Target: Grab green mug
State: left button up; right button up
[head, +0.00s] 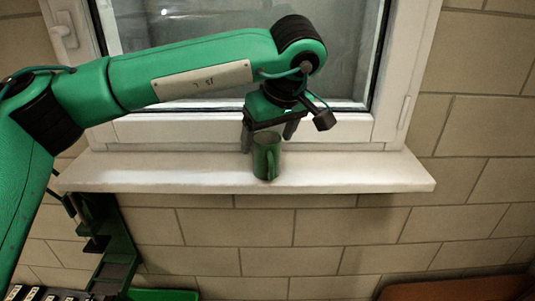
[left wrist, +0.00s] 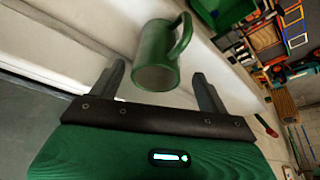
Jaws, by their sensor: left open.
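The green mug (head: 265,158) stands upright on the white window sill (head: 370,172), near its front edge. In the left wrist view the mug (left wrist: 155,62) is ahead of and between the two fingers, with its handle on the upper right. My left gripper (head: 268,138) comes down from above, just behind the mug in the head view. It is open and empty; in the left wrist view a gap shows between its fingers (left wrist: 160,92). I cannot tell if a finger touches the mug. My right gripper is in neither view.
The window frame (head: 345,130) and glass stand close behind the sill. The sill is clear on both sides of the mug. A tiled wall drops below it. A green tray (head: 163,294) is at the bottom left and a brown surface (head: 455,290) at the bottom right.

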aim_at(266, 143)
pick_arm(q)
jog(key=x, duration=0.1)
jog(key=p+x, duration=0.1)
jog(key=x, duration=0.1)
jog(key=shift+w, duration=0.4)
jog(key=shift+f, duration=0.35)
jog(key=shift+s, duration=0.1)
jog(key=shift+c, duration=0.7)
jog(key=c, duration=1.1)
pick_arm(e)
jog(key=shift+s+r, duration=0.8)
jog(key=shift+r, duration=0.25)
pick_arm(q)
jog(key=shift+r, duration=0.2)
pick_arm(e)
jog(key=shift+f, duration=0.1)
